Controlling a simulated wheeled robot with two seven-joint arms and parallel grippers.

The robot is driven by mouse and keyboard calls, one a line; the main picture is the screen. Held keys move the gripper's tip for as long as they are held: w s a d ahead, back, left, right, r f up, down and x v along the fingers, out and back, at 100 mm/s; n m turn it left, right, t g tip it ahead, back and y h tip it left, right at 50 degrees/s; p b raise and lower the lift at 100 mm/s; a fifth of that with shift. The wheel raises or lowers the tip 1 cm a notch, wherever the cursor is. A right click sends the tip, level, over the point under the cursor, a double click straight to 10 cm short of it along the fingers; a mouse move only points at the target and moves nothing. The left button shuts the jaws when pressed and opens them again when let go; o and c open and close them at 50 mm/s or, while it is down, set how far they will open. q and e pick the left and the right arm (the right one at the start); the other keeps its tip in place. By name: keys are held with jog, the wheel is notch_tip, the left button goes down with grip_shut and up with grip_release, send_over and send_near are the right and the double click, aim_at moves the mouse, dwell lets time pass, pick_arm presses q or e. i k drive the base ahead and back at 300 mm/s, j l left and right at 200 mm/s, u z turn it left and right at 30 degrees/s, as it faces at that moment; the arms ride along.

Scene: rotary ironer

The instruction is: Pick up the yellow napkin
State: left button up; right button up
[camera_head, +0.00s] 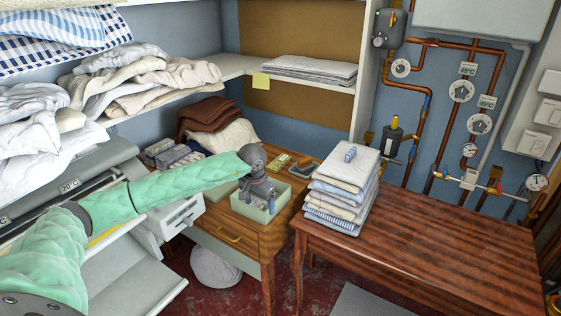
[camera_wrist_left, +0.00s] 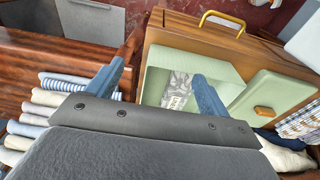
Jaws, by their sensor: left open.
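I cannot clearly make out a yellow napkin. A small yellow square (camera_head: 261,81) hangs at the front edge of the back shelf, and a yellow strip (camera_head: 108,236) shows on the ironer behind my arm; I cannot tell whether either is the napkin. My left gripper (camera_head: 258,200) points down over an open pale green box (camera_head: 240,208) on the wooden cabinet. In the left wrist view the gripper (camera_wrist_left: 160,84) is open and nothing shows held between its fingers. One finger is over the green box (camera_wrist_left: 153,85), the other near the table edge. My right gripper is out of view.
A tall stack of folded linen (camera_head: 340,195) stands on the wooden table (camera_head: 440,240), right of the gripper. The table's right part is clear. A green lid (camera_wrist_left: 285,95) lies beside the box. Crumpled cloths (camera_head: 140,78) fill the left shelf. Pipes and gauges line the right wall.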

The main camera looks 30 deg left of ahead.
aim_at(278, 163)
jog(key=i+j, duration=0.2)
jog(key=i, duration=0.25)
jog(key=i+j, duration=0.25)
jog(key=i, duration=0.15)
jog(key=i+j, duration=0.2)
jog(key=i, duration=0.25)
